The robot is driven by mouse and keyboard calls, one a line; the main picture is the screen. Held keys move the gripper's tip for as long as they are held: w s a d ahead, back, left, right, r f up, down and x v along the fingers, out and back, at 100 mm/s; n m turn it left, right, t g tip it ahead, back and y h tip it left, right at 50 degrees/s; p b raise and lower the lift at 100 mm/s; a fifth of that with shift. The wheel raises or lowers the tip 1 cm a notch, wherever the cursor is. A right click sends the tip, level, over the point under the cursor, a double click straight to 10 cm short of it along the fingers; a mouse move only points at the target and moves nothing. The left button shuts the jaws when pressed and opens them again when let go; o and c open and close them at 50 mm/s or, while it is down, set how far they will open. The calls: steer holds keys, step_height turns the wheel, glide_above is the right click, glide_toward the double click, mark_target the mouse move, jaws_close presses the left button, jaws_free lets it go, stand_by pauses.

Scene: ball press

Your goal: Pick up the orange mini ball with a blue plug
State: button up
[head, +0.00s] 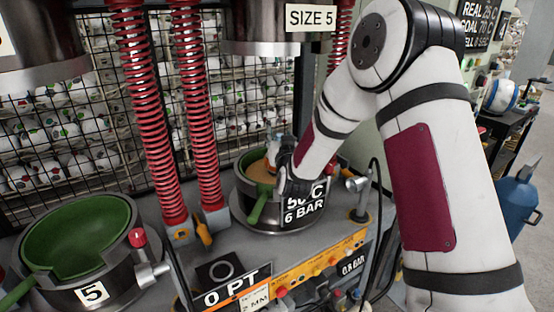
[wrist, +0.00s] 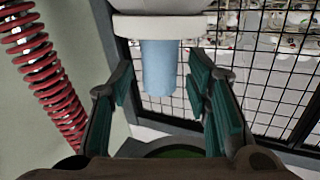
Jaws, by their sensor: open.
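The orange mini ball (head: 260,173) sits in the green-lined right mould (head: 246,206), partly hidden by my gripper in the head view. A pale blue plug (head: 272,150) stands above it. In the wrist view the blue plug (wrist: 158,68) is a short upright cylinder below a white block (wrist: 170,28); the orange ball does not show there. My gripper (wrist: 163,85) is open, with a teal-padded finger on each side of the plug and gaps visible on both sides. In the head view my gripper (head: 282,170) is at the mould's right side.
A second green mould (head: 85,235) marked 5 lies at the left. Red springs (head: 148,110) and the upper press head (head: 268,35) stand around the right mould. A wire cage (head: 70,120) with many balls is behind. A control panel (head: 310,270) runs along the front.

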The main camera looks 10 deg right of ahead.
steer(key=shift+c, duration=0.5)
jaws_close()
steer(key=shift+r, duration=0.1)
